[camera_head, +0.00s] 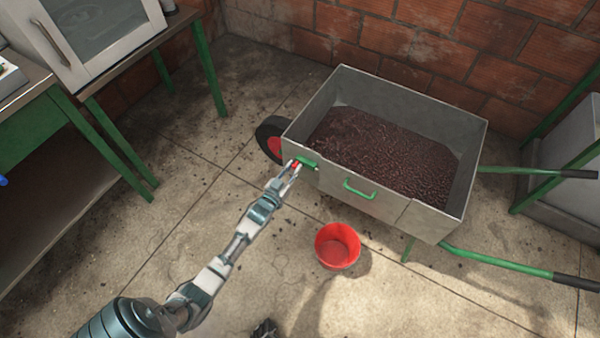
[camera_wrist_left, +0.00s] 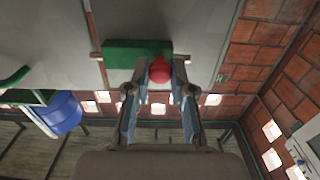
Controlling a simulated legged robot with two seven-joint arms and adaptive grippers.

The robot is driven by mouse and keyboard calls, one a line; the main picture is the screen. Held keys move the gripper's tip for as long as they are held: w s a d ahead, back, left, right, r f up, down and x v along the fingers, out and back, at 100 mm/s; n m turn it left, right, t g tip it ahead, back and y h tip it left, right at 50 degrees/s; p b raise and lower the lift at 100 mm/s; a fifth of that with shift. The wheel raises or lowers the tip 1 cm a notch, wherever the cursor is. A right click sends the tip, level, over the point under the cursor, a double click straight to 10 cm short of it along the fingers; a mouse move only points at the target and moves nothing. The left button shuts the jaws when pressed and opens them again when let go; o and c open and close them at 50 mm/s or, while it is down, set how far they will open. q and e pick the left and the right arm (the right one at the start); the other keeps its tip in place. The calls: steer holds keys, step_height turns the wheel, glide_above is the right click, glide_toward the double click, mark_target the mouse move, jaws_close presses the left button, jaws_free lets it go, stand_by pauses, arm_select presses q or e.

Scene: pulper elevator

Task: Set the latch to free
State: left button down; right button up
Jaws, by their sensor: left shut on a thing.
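The latch is a green block (camera_head: 308,162) with a red knob, on the side of the grey metal wheelbarrow (camera_head: 335,187) near its wheel end. In the left wrist view the green block (camera_wrist_left: 125,55) lies across a thin rod, and the round red knob (camera_wrist_left: 159,70) stands out from it. My left gripper (camera_head: 293,168) reaches up to the latch from below. In the left wrist view its two fingers (camera_wrist_left: 160,84) are on either side of the red knob, closed on it. The fingers partly hide the knob in the head view.
The wheelbarrow holds dark red-brown granular stuff (camera_head: 385,150) and has a green side handle (camera_head: 359,189). A red bucket (camera_head: 337,246) stands on the floor below. Green-framed tables (camera_head: 60,190) are at left, a brick wall behind. The floor at left centre is clear.

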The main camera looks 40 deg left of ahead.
arm_select(q)
steer(key=shift+s+a+f, duration=0.1)
steer(key=shift+s+a, duration=0.05)
steer(key=shift+a, duration=0.5)
steer(key=c, duration=1)
jaws_free()
steer(key=shift+a+f, duration=0.1)
steer(key=shift+a, duration=0.05)
steer(key=v, duration=1.2)
